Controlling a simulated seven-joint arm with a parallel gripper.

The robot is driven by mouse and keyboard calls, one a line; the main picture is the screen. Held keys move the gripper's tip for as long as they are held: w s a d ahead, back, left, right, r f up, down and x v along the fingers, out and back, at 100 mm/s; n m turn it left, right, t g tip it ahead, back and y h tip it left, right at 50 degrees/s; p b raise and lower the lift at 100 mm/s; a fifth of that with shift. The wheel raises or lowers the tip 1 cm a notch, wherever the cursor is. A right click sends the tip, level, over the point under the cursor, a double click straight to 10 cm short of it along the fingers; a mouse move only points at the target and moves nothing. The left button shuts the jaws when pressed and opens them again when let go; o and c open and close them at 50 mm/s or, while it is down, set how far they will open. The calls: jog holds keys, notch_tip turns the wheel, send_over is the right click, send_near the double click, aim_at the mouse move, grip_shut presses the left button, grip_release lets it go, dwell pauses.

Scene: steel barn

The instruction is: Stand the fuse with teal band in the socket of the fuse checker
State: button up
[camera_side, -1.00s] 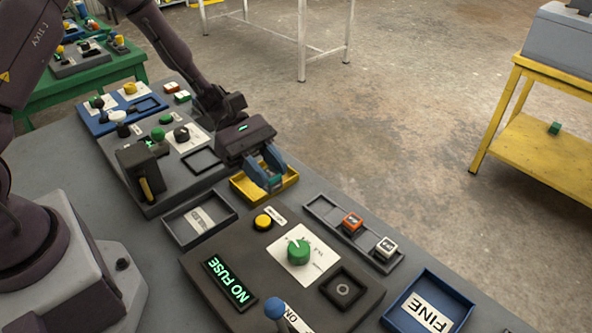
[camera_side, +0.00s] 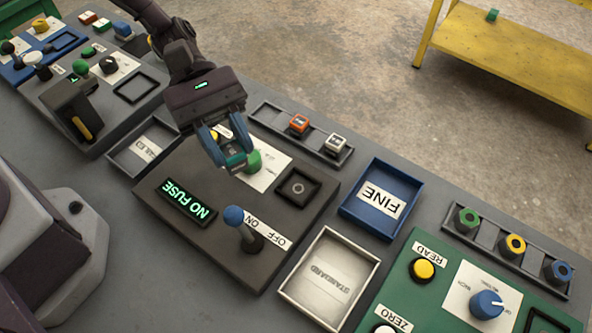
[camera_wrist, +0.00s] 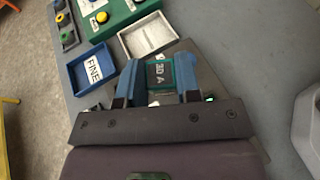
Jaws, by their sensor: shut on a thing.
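My gripper (camera_side: 234,158) is shut on the fuse with teal band (camera_wrist: 160,73), whose dark labelled face and teal edge show between the blue fingers in the wrist view. In the side view the fuse (camera_side: 236,160) is mostly hidden by the fingers. It is held over the fuse checker (camera_side: 165,183), a dark box with a lit "NO FUSE" display (camera_side: 188,202). The checker's square socket (camera_side: 298,188) is empty, to the right of and apart from my gripper. The checker's green knob (camera_side: 254,161) is just beside the fingers, partly hidden.
A blue-topped lever (camera_side: 234,216) rises from the checker's front. A narrow rack (camera_side: 268,115) with an orange and a white fuse lies behind it. A blue FINE tray (camera_side: 352,208) and a pale STANDARD tray (camera_side: 293,292) stand to the right. A green panel (camera_side: 405,258) lies farther right.

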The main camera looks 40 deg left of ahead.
jog(key=w+d+f, duration=0.2)
jog(key=w+d, duration=0.1)
jog(key=w, duration=0.1)
send_over(296, 185)
notch_tip(296, 185, down, 5)
jog(key=shift+s+a+f, duration=0.1)
jog(key=shift+s+f, duration=0.05)
jog(key=shift+f, duration=1.75)
jog(key=shift+f, duration=0.15)
jog(key=o, duration=0.9)
